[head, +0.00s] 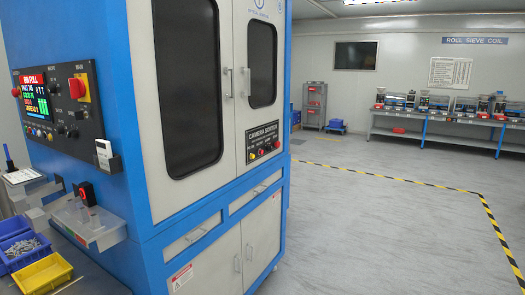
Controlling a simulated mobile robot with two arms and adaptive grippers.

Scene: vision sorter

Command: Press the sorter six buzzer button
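A tall blue and white sorting cabinet (129,127) stands close on the left; a plate on its door seems to read "CAMERA SORTER". Its left side carries a dark control panel (80,150) with a lit screen (34,97), a red knob on a yellow plate (77,88) and a row of small coloured buttons (37,132) under the screen. The front door has a small black button plate (264,142) with a few coloured buttons. The labels are too small to read, so I cannot tell which button is the buzzer or the sorter's number. Neither gripper is in view.
A yellow tray (42,273) and blue trays (24,250) stand at the lower left. Grey floor (370,225) is open to the right, with black-yellow tape (400,178). A bench (440,128) with machines lines the back wall.

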